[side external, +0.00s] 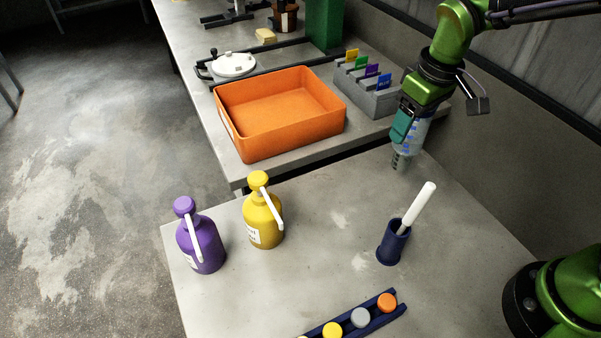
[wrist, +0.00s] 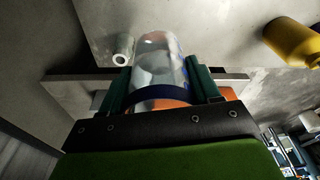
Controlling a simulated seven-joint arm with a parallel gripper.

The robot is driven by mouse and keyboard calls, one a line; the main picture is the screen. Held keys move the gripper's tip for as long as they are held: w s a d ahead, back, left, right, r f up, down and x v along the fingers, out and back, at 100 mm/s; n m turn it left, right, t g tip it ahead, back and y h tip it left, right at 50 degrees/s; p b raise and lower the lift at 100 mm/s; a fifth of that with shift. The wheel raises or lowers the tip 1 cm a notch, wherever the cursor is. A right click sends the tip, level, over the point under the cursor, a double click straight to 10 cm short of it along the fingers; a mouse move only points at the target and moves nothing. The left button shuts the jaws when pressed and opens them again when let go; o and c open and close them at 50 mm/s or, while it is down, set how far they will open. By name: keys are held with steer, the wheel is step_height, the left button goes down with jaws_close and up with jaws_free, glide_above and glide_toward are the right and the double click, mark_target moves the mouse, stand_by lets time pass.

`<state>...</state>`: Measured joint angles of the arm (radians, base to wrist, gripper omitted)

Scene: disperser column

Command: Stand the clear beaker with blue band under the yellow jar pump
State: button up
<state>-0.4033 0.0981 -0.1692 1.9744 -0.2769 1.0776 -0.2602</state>
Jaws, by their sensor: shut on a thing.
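The clear beaker (side external: 418,132) is held in my gripper (side external: 407,130), above the far right part of the near table. In the wrist view my gripper (wrist: 160,86) has its green fingers on either side of the beaker (wrist: 158,60), and the blue band (wrist: 165,99) shows near the palm. The yellow jar (side external: 264,222) stands upright on the near table, well left of my gripper, with its white spout (side external: 273,209) slanting down to the right. Part of the yellow jar also shows at the right of the wrist view (wrist: 293,42).
A purple jar (side external: 200,243) stands left of the yellow one. A dark blue holder (side external: 392,246) with a white stick stands at right. A rack of coloured caps (side external: 360,318) lies in front. An orange tray (side external: 228,123) sits on the far table. The near table's middle is clear.

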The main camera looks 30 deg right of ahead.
steer(key=s+a+f+m, duration=0.2)
steer(key=s+a+m, duration=0.1)
steer(key=a, duration=0.6)
steer(key=s+a+f+m+h, duration=0.1)
steer(key=s+a+f+m, duration=0.1)
steer(key=a, duration=0.7)
steer(key=shift+s+a+m, duration=0.25)
steer(key=shift+s+m, duration=0.65)
steer(key=shift+s, duration=0.05)
steer(key=shift+f, duration=0.2)
step_height(320, 180, down, 10)
steer(key=shift+r, duration=0.25)
steer(key=shift+f, duration=0.2)
steer(key=o, duration=1.2)
steer(key=shift+c, duration=0.2)
